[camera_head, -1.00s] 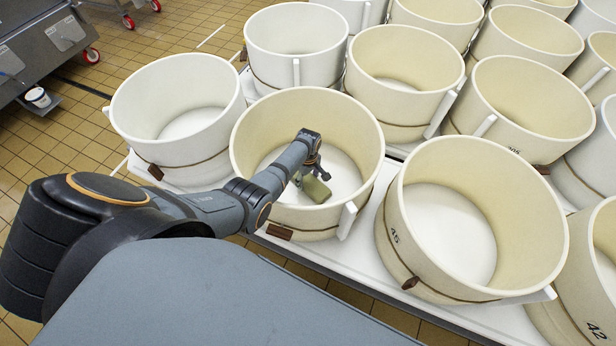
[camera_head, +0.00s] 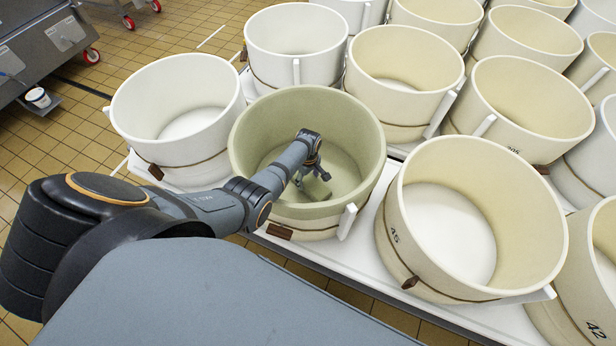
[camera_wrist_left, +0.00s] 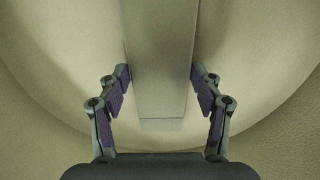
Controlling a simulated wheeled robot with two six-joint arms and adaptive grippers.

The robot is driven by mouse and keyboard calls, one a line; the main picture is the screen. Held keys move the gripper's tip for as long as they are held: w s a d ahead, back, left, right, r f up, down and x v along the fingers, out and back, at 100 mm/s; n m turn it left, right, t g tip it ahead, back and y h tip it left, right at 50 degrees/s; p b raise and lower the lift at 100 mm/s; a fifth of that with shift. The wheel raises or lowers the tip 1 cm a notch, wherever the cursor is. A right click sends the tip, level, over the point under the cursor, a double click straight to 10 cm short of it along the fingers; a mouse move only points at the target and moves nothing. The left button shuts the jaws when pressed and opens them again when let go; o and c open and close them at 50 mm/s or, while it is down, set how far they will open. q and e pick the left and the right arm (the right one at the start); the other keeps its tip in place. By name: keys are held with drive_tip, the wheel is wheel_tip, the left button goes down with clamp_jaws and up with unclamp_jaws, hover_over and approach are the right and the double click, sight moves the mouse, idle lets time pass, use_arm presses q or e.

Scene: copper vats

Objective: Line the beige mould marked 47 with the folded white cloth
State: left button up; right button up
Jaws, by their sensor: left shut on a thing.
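The beige mould (camera_head: 240,175) around my left gripper has a brown tag at its front; I see no number on it. Its inside and rim are covered by a khaki-green lining (camera_head: 285,120) that looks like cloth. My left gripper (camera_head: 312,172) is down inside this mould. It is shut on a khaki-green folded cloth (camera_head: 319,189), not white in this view. In the left wrist view, the folded cloth (camera_wrist_left: 160,100) is a flat strip between the two fingers (camera_wrist_left: 160,80), over the mould's floor. My right gripper is not in view.
A white mould (camera_head: 185,85) stands close at left, and a beige mould marked 45 (camera_head: 395,225) close at right. More moulds crowd behind on the white table (camera_head: 350,275). A steel cart (camera_head: 50,50) stands at far left on the tiled floor.

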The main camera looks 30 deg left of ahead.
use_arm(q)
drive_tip(key=shift+s+f, duration=0.1)
drive_tip(key=o, duration=1.4)
wheel_tip(320, 180, up, 12)
